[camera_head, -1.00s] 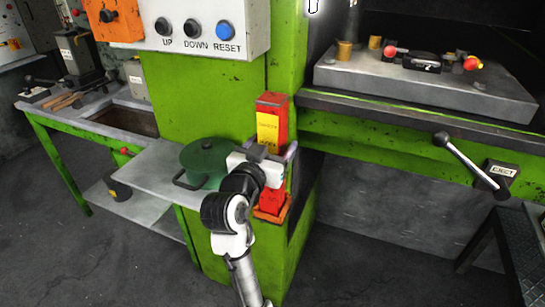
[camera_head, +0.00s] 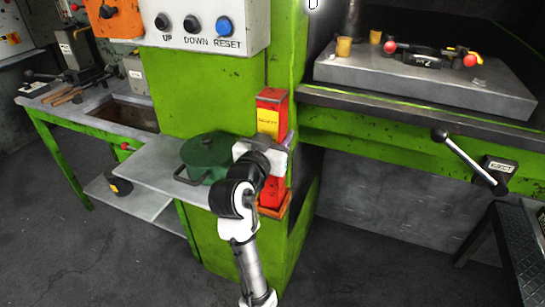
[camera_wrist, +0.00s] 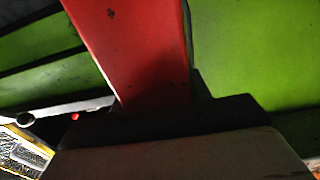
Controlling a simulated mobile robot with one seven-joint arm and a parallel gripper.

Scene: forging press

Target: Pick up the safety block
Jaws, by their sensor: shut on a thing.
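The safety block is a tall red bar (camera_head: 272,101) with a yellow label. It stands upright against the green press column, its lower end at an orange bracket (camera_head: 278,212). My gripper (camera_head: 278,160) is shut on the block around its middle and hides part of it and of the label. In the wrist view the red block (camera_wrist: 135,45) rises from between the dark jaws of my gripper (camera_wrist: 155,112). I cannot tell whether the block's bottom is clear of the bracket.
A green lidded pot (camera_head: 207,157) stands on a grey shelf (camera_head: 150,170) close to my wrist. The control box (camera_head: 203,22) is above. The press bed (camera_head: 430,88) and eject lever (camera_head: 465,160) are to the right. Open floor lies at the lower left.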

